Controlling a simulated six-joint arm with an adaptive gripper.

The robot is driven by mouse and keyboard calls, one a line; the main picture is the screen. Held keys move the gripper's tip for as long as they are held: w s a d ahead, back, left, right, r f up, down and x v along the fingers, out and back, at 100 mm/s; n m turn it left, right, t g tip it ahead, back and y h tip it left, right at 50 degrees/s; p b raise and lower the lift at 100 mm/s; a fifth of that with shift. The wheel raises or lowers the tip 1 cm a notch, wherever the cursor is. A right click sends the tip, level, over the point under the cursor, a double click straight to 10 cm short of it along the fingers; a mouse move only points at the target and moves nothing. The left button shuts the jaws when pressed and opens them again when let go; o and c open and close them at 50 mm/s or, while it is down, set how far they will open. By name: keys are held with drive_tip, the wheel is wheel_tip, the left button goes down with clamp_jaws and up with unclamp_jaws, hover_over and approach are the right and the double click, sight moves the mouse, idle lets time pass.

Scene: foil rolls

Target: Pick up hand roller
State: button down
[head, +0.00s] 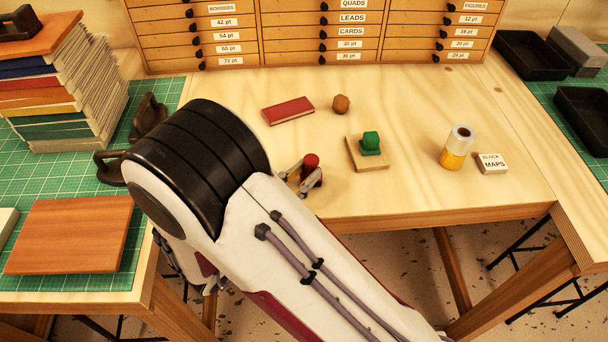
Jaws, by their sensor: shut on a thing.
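My gripper (305,174) is low over the front part of the wooden table, just past my arm. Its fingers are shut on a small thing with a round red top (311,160). The red top shows between and above the fingers. The lower part of this thing is mostly hidden by the fingers and my arm. It may be the hand roller, but I cannot make out a roller shape. I cannot tell whether it touches the table.
A green-topped thing (371,142) sits on a wooden block (368,163) to the right. A red book (288,110) and brown ball (341,104) lie behind. A yellow-and-white roll (457,148) stands beside a MAPS block (491,163). Drawers (220,50) line the back.

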wheel_tip(320, 180, up, 9)
drive_tip(key=shift+r, duration=0.2)
idle(0.6)
